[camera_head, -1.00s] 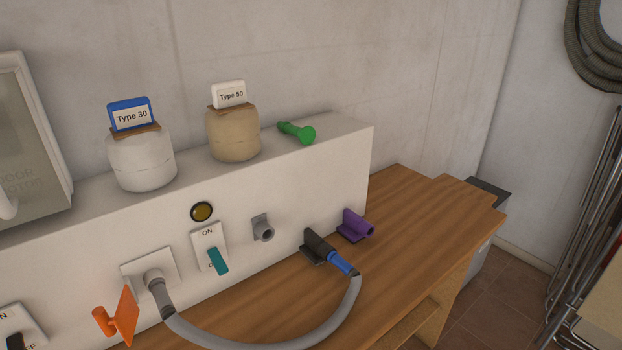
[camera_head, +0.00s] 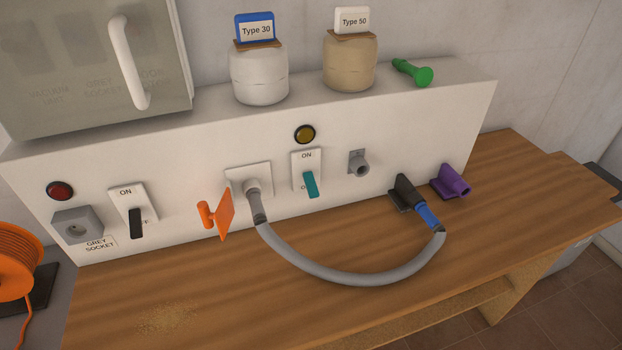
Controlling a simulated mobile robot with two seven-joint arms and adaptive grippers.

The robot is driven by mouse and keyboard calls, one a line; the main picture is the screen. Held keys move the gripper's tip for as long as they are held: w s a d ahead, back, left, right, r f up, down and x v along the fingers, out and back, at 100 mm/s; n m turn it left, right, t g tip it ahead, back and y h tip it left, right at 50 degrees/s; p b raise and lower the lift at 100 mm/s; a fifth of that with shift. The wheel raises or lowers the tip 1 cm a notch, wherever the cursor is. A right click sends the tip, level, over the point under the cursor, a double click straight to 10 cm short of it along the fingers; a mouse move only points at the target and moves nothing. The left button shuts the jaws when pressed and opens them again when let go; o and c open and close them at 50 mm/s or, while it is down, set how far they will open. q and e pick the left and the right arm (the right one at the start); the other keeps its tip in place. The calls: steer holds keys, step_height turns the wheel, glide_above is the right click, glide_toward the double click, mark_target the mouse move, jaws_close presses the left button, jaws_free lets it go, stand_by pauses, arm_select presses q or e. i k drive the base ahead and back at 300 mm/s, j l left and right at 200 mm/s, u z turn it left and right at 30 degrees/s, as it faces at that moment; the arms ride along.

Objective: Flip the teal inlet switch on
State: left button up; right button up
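The teal inlet switch (camera_head: 311,184) is a small teal lever on a white plate (camera_head: 306,161) on the front of the white panel. The lever points down, away from the ON label at the top and partly over the lower label. A round yellow lamp (camera_head: 305,134) sits just above the plate and looks dark. Neither of my grippers is in view.
A grey hose (camera_head: 340,278) loops over the wooden bench (camera_head: 400,320) from the panel to a black holder (camera_head: 406,193). An orange handle (camera_head: 218,214) sticks out left of the hose inlet. A black switch (camera_head: 135,222), red lamp (camera_head: 60,190) and grey socket (camera_head: 78,226) are further left.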

mark_target(308, 178)
steer(key=k+l+z, duration=0.15)
steer(key=l, duration=0.3)
steer(key=k+l+z, duration=0.1)
steer(key=l, duration=0.4)
steer(key=k+l+z, duration=0.15)
steer(key=l, duration=0.35)
steer(key=i+j, duration=0.4)
